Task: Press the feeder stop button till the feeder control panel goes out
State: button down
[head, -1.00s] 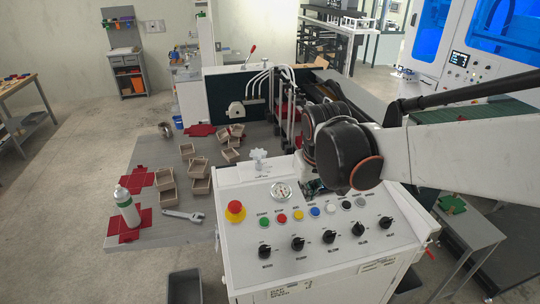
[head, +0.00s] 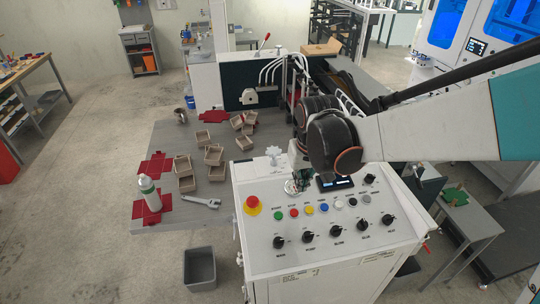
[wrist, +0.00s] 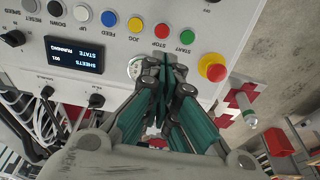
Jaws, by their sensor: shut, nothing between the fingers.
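The feeder control panel is the white sloped top of the machine (head: 265,236). Its dark display (head: 335,183) is lit and reads "SHEETS 001, STATE RUNNING" in the wrist view (wrist: 75,53). The red STOP button (head: 294,214) sits between the green START button (head: 278,216) and the yellow JOG button (head: 309,209); STOP also shows in the wrist view (wrist: 161,30). My gripper (wrist: 163,62) is shut and empty, its tips showing just below STOP in the wrist picture. I cannot tell any contact.
A red mushroom button (head: 252,203) stands left of START. A round gauge (wrist: 135,67) lies beside my fingers. Black knobs (head: 308,235) line the panel's front. A grey table (head: 165,239) at left holds small boxes, a bottle (head: 148,190) and a wrench (head: 202,201).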

aim_at(294, 210)
jog(key=shift+s+a, duration=0.15)
jog(key=shift+s, duration=0.05)
jog(key=b+x, duration=0.7)
jog(key=x, duration=0.7)
jog(key=shift+w, duration=0.1)
jog(key=shift+f+b, duration=0.15)
jog(key=shift+b, duration=0.25)
jog(key=shift+w+f+b, duration=0.1)
jog(key=shift+f+b, duration=0.45)
jog(key=shift+b, duration=0.15)
jog(key=shift+f+b, duration=0.15)
jog(key=shift+b, duration=0.15)
jog(key=shift+s, duration=0.25)
